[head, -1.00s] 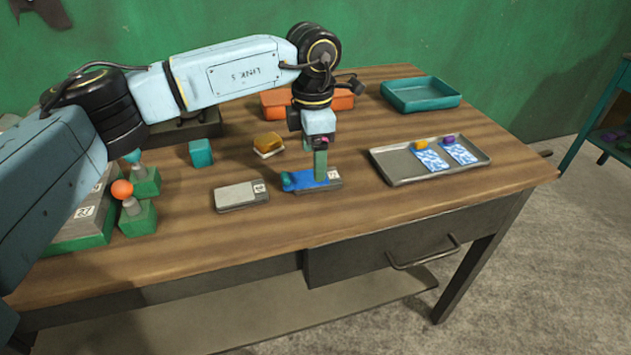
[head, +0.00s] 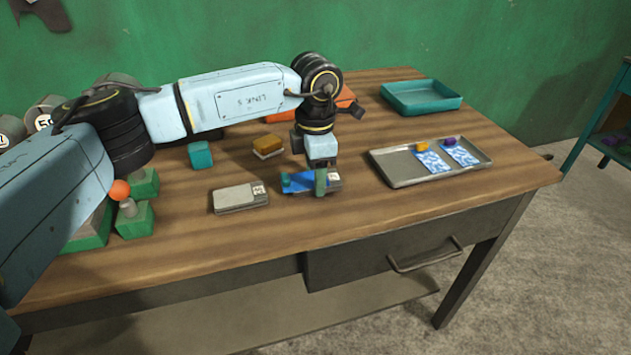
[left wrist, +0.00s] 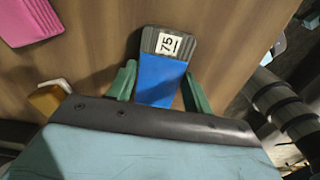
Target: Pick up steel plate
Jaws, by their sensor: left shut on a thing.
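A grey steel plate (head: 334,181) with a white label lies flat on the wooden table, its middle under a blue covering (head: 303,183). In the left wrist view the plate (left wrist: 182,41) shows a "75" label at its far end, and the blue part (left wrist: 160,78) runs back under the wrist. My left gripper (head: 320,183) points down with its green fingers on either side of this plate, shut on it. The fingers (left wrist: 158,88) hide part of its sides. A second labelled grey plate (head: 238,199) lies bare to the left. My right gripper is out of view.
A metal tray (head: 398,173) with blue-patterned pieces stands to the right. A teal cube (head: 201,154), a yellow-topped block (head: 268,145) and green stands (head: 135,220) are left. The table front is clear.

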